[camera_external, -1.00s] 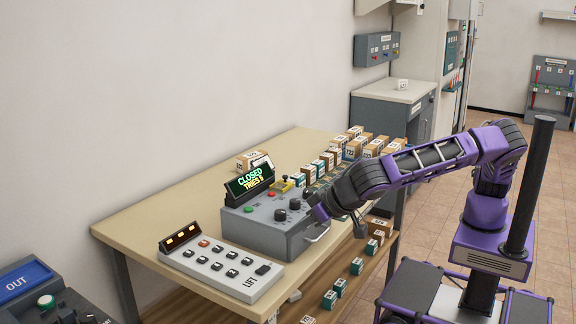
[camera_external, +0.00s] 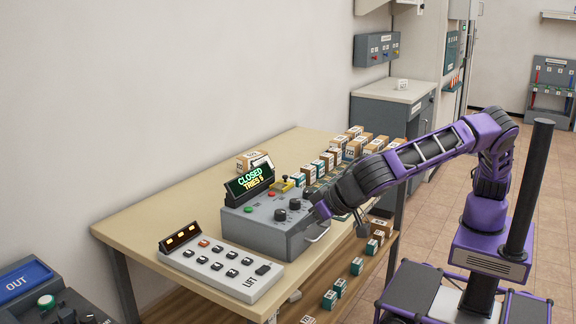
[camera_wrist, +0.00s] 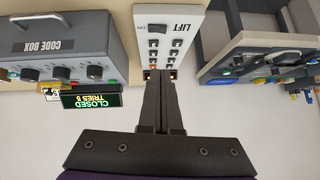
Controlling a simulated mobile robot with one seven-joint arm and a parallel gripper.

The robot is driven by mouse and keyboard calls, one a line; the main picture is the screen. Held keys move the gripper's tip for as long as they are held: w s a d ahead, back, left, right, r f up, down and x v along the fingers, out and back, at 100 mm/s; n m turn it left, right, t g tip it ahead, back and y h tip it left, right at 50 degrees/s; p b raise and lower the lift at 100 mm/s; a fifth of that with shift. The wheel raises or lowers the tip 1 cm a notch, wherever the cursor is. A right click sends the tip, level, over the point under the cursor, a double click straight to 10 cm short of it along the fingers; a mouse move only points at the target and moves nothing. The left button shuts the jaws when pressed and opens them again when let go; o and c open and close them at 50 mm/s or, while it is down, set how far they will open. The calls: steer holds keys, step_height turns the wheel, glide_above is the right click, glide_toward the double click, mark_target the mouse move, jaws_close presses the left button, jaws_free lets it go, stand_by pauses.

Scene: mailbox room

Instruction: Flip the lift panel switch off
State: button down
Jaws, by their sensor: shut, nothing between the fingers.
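The lift panel (camera_external: 225,284) is a white slanted box marked LIFT, at the front of the table in the external view. In the wrist view the panel (camera_wrist: 168,14) is at top centre, with the switch (camera_wrist: 157,29) beside the word ON; the rocker's tilt is too small to tell. My gripper (camera_wrist: 162,76) is shut and empty, its tips overlapping the panel's display end in that view. Its fingertips are unclear in the external view.
Several small boxes (camera_external: 352,148) line the table (camera_external: 180,190) behind. Another dark console (camera_external: 45,290) is at lower left. The table's left part is bare.

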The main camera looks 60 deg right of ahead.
stand_by(0.3)
glide_above(257, 269)
steer(key=s+d, duration=0.1)
steer(key=s, duration=0.2)
step_height(257, 269, down, 7)
steer(key=shift+s+r, duration=0.1)
step_height(257, 269, down, 3)
steer(key=shift+a+r+b, duration=0.15)
steer(key=shift+r+b, duration=0.05)
steer(key=shift+b, duration=0.15)
steer(key=shift+a+f, duration=0.1)
steer(key=shift+f, duration=0.65)
